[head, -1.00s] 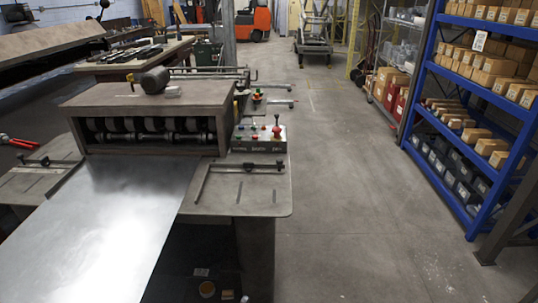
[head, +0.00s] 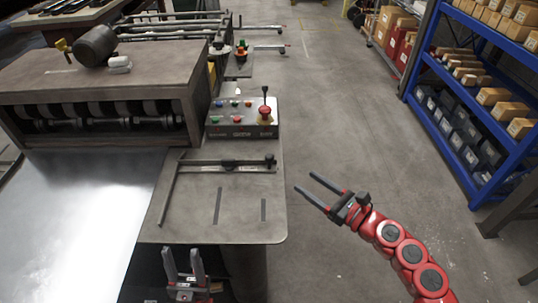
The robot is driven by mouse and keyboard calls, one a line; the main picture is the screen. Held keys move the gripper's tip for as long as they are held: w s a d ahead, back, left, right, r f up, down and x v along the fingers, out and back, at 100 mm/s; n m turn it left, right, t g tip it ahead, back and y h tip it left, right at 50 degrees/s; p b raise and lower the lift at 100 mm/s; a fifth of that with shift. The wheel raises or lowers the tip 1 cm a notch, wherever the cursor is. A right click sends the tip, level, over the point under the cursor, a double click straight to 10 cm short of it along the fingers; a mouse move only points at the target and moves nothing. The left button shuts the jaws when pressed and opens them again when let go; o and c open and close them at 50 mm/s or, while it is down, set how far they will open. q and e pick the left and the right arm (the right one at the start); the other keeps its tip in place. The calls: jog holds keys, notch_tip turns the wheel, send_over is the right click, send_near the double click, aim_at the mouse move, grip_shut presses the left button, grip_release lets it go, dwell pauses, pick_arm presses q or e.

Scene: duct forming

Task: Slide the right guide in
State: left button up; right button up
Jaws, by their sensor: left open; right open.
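The right guide (head: 171,196) is a dark thin bar on the machine's right table wing, joined to a cross rod with a clamp (head: 229,163). The bar lies a little to the right of the shiny metal sheet's (head: 85,215) right edge, with a narrow gap between. My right gripper (head: 305,182) is open and empty, just right of the table wing's edge, its fingers pointing left toward the wing. My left gripper (head: 181,252) is open and empty at the bottom, in front of the wing's near edge, fingers pointing up in the picture.
The roller machine (head: 100,80) stands at the left behind the sheet. A control box (head: 240,118) with colored buttons and a red-based lever sits behind the guide. Two dark slots mark the wing (head: 240,215). A blue shelf (head: 460,95) stands at right; the floor between is clear.

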aim_at(273, 158)
jog(key=p+x, duration=0.3)
jog(key=x, duration=1)
jog(key=shift+w+a+r, duration=0.2)
jog(key=shift+a, duration=0.15)
jog(key=shift+w+a+f, duration=0.15)
jog(key=shift+w+a, duration=0.25)
jog(key=shift+a, duration=0.05)
grip_shut()
dwell(0.3)
